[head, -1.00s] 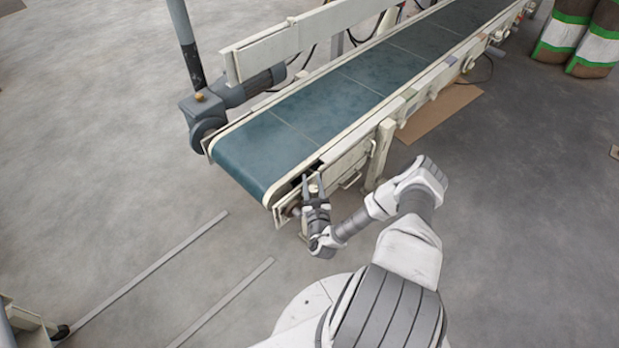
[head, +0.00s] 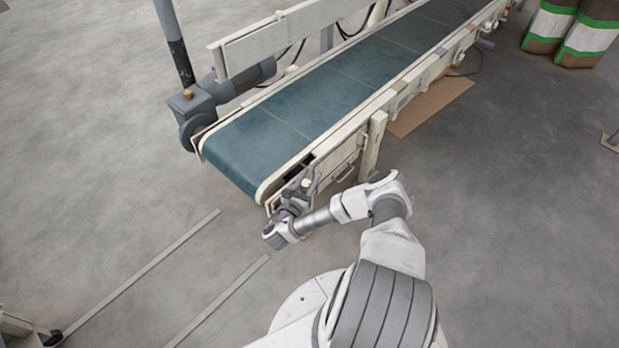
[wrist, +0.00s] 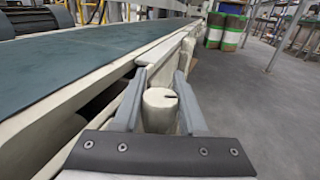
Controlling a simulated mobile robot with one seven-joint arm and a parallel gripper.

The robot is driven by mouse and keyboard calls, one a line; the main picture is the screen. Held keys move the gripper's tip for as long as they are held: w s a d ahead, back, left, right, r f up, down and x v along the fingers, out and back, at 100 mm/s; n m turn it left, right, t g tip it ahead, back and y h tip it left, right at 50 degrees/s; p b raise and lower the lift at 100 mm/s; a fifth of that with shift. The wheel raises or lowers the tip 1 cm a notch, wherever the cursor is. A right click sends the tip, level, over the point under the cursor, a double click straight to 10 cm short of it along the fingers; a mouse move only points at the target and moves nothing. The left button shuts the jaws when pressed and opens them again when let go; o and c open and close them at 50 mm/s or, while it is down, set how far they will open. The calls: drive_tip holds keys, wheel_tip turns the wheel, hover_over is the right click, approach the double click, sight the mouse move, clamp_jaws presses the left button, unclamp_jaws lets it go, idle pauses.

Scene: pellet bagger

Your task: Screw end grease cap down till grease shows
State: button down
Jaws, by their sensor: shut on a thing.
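The end grease cap (wrist: 160,110) is a short cream cylinder with a small dark mark on its flat top. In the wrist view it stands between the two grey fingers of my gripper (wrist: 160,102), which is shut on it. In the head view my gripper (head: 304,187) is at the near right corner of the conveyor's end, beside the side frame. The cap's lower part and seat are hidden behind the gripper's dark front edge. I see no grease around the visible part of the cap.
The conveyor's green belt (head: 300,112) runs up and away to the right, with a cream side rail beside the gripper. A grey motor (head: 222,92) sits on the far side. A brown sheet (head: 430,106) lies under the frame. The floor at left is mostly clear.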

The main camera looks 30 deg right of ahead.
idle(0.3)
drive_tip(key=shift+c, duration=2.2)
unclamp_jaws()
drive_tip(key=shift+s+a, duration=0.1)
drive_tip(key=shift+s, duration=0.05)
